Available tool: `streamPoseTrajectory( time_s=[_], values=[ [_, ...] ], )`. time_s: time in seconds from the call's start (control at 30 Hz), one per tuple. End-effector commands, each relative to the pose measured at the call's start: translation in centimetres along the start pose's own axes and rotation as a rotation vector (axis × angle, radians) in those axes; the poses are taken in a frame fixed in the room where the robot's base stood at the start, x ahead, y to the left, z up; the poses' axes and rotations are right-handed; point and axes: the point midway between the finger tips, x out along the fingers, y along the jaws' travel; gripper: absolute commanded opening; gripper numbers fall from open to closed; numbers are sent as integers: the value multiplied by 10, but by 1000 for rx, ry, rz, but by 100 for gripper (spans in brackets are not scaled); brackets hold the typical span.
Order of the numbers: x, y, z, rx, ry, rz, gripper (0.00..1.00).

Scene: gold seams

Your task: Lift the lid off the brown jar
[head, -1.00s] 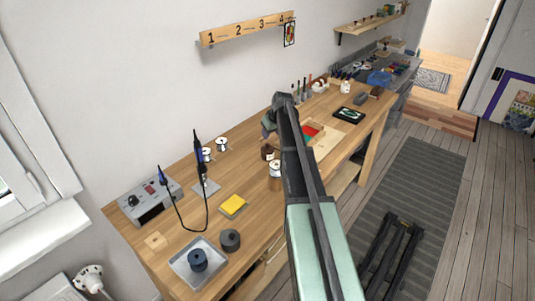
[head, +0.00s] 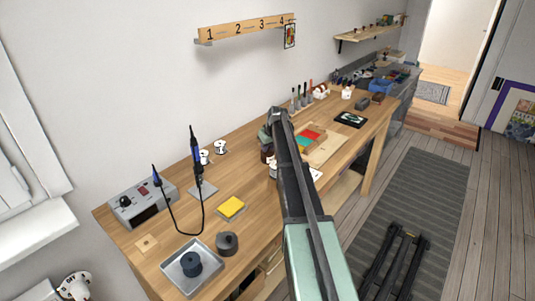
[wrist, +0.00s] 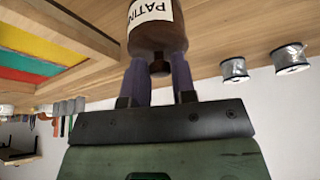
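The brown jar (wrist: 157,38) fills the top middle of the wrist view, which looks upside down. It carries a cream label with letters beginning "PATIN". Its lid has a small dark knob (wrist: 159,66). My gripper (wrist: 159,72) has its two purple fingers on either side of this knob, with narrow gaps that look open. In the head view the brown jar (head: 266,157) stands on the workbench, partly hidden by my arm, and my gripper (head: 265,137) is just above it.
A tray with coloured compartments (head: 310,138) lies right of my arm. A labelled jar (head: 272,171) stands close in front of the brown jar, partly hidden. Wire spools (head: 220,147), a soldering station (head: 142,200) and a yellow sponge (head: 231,207) lie to the left.

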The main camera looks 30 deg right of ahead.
Motion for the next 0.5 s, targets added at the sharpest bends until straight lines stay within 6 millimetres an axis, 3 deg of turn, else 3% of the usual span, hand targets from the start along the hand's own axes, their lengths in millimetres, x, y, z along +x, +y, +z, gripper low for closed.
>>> streamPoseTrajectory(
  time_s=[0.03,0.17,0.5],
  values=[
    [0,0,0,0,0,0,17],
    [0,0,0,0,0,0,0],
    [-5,0,-2,0,0,0,0]
  ],
)
